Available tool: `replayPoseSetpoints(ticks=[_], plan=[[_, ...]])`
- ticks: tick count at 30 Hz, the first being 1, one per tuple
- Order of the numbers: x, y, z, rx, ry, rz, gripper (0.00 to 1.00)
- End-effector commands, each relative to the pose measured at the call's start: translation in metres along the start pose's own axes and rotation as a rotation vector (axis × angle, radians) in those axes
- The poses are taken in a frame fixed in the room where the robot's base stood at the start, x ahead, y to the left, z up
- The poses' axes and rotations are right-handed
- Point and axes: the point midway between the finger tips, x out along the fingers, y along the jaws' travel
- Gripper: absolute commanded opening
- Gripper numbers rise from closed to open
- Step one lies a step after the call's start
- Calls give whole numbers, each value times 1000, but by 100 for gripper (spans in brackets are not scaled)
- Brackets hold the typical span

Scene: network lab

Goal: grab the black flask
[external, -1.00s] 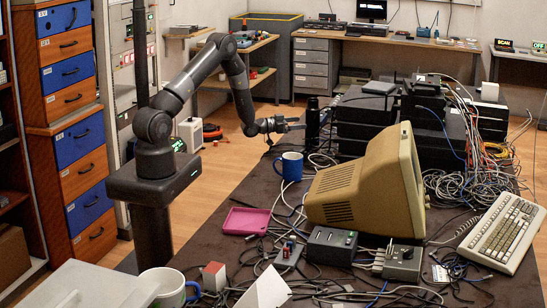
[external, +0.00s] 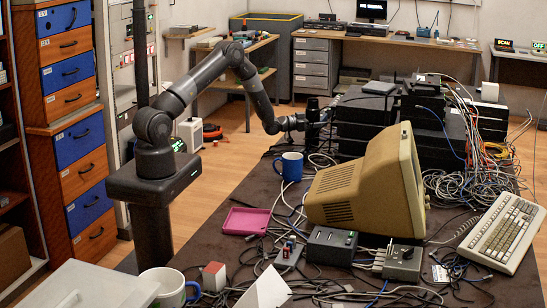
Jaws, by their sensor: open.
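The black flask (external: 312,108) stands upright on the dark table, left of the stacked black boxes. Its upper part shows; my gripper covers part of its lower body. My gripper (external: 312,125) is level at the flask, with its jaws open. The fingertips are small and partly lost against the dark flask and boxes, so I cannot tell whether they touch it or lie on both sides of it.
A blue mug (external: 290,166) stands just in front of the flask. Black boxes (external: 372,125) stand close to the right. A beige monitor (external: 370,185), a pink tray (external: 247,220), a keyboard (external: 503,230) and many tangled cables fill the table.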

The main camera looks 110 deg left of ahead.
Motion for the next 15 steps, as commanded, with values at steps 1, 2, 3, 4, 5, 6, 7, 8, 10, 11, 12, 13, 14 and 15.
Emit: replayPoseSetpoints(ticks=[1,2,3,4,5,6,7,8,10,11,12,13,14,15], plan=[[0,0,0,0,0,0,79],[0,0,0,0,0,0,77],[0,0,0,0,0,0,73],[0,0,0,0,0,0,71],[0,0,0,0,0,0,68],[0,0,0,0,0,0,65],[0,0,0,0,0,0,63],[0,0,0,0,0,0,60],[0,0,0,0,0,0,55],[0,0,0,0,0,0,52],[0,0,0,0,0,0,49],[0,0,0,0,0,0,46],[0,0,0,0,0,0,44],[0,0,0,0,0,0,41]])
